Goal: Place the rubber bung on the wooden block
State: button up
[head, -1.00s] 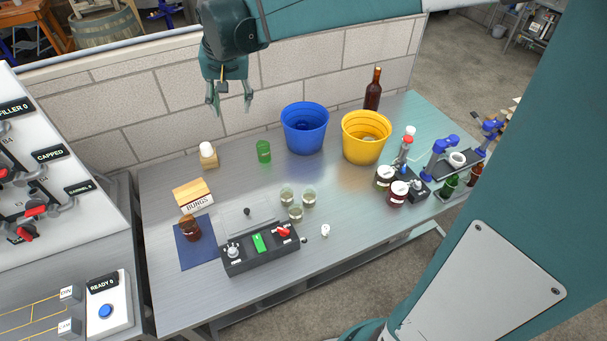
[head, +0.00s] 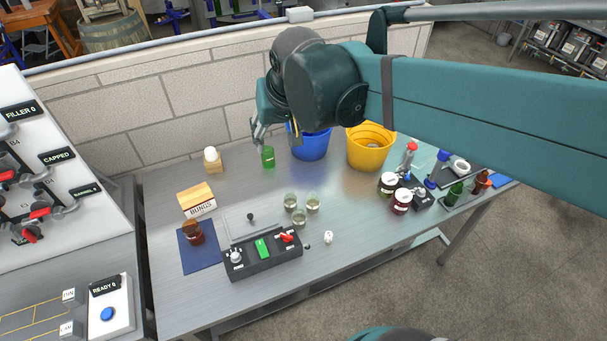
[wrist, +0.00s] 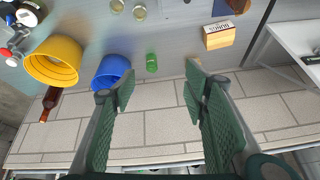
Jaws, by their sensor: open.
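A pale, rounded piece that looks like the rubber bung (head: 210,153) sits upright on top of the small wooden block (head: 213,167) at the back left of the bench in the head view. My gripper (head: 276,138) is open and empty, to the right of the block and above the bench's back edge, near the blue bucket. In the wrist view my gripper's (wrist: 158,85) fingers are spread with nothing between them. The block is mostly hidden behind a finger there, and I cannot make out the bung.
A green glass (head: 268,157) stands between the block and the blue bucket (head: 313,148). The yellow bucket (head: 370,150) is farther right. The BUNGS box (head: 197,197) stands in front of the block. Small glasses and a control box (head: 262,256) occupy the middle.

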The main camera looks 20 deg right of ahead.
jog(key=s+d+f+n, duration=0.1)
jog(key=s+f, duration=0.1)
jog(key=s, duration=0.4)
jog(key=s+d+f+t, duration=0.1)
jog(key=s+f, duration=0.2)
jog(key=s, duration=0.4)
jog(key=shift+d+n+t, duration=0.3)
jog(key=shift+n, duration=0.1)
